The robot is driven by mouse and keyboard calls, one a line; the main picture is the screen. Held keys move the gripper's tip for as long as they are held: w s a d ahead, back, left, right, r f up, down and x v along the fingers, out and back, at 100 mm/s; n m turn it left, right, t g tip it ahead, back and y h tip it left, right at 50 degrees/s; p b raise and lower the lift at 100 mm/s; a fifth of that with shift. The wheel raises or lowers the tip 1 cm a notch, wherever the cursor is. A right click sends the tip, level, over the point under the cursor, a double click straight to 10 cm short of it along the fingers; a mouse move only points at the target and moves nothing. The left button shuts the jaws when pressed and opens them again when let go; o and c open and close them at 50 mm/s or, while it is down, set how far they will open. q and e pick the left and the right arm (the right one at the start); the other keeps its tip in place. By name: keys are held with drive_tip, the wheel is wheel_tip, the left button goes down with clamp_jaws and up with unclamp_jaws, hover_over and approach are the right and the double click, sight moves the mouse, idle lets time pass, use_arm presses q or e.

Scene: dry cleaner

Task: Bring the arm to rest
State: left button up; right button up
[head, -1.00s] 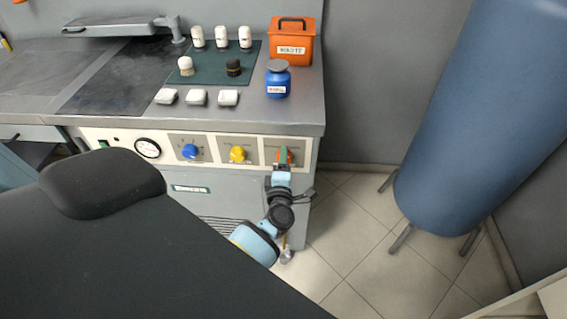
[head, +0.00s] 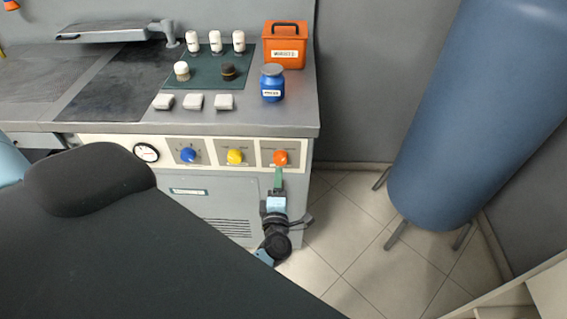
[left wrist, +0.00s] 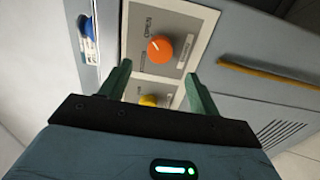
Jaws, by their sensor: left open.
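My left gripper (head: 278,180) is in front of the machine's panel, just below the orange knob (head: 281,157) at the panel's right end. In the left wrist view its two green fingers (left wrist: 156,90) are apart with nothing held between them. The orange knob (left wrist: 160,49) shows there beyond the fingertips, clear of them. A yellow knob (left wrist: 149,100) shows partly between the fingers, its lower part hidden by the gripper body. My right gripper is in neither view.
The panel also has a blue knob (head: 188,156), a yellow knob (head: 235,156) and a gauge (head: 146,152). An orange waste box (head: 285,45) and a blue jar (head: 272,84) stand on the worktop (head: 300,112). A blue tank (head: 470,120) stands at right; tiled floor (head: 345,235) lies open between.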

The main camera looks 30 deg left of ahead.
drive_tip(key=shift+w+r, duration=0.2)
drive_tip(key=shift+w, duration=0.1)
use_arm(q)
drive_tip(key=s+d+f+m+g+h+p, duration=0.1)
drive_tip(key=s+d+f+m+g+h, duration=0.1)
drive_tip(key=s+m, duration=0.6)
drive_tip(key=s+d+f+m+g+h+p, duration=0.1)
drive_tip(key=s+d+f+m+g+h, duration=0.1)
drive_tip(key=s+d+m+h, duration=0.3)
drive_tip(key=s+d+f+m+g+h+p, duration=0.1)
drive_tip(key=s+d+f+m+g+h, duration=0.1)
drive_tip(key=s+m, duration=1.1)
drive_tip(key=s+d+f+h, duration=0.1)
drive_tip(key=s+h, duration=0.1)
drive_tip(key=s, duration=0.3)
drive_tip(key=shift+s+d+f+g, duration=0.25)
drive_tip(key=shift+s+d+g, duration=0.05)
drive_tip(key=shift+s, duration=0.05)
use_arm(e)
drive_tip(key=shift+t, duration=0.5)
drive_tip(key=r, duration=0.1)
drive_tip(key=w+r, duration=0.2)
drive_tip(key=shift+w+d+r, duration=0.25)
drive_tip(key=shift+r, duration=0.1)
use_arm(q)
drive_tip(key=shift+c, duration=0.4)
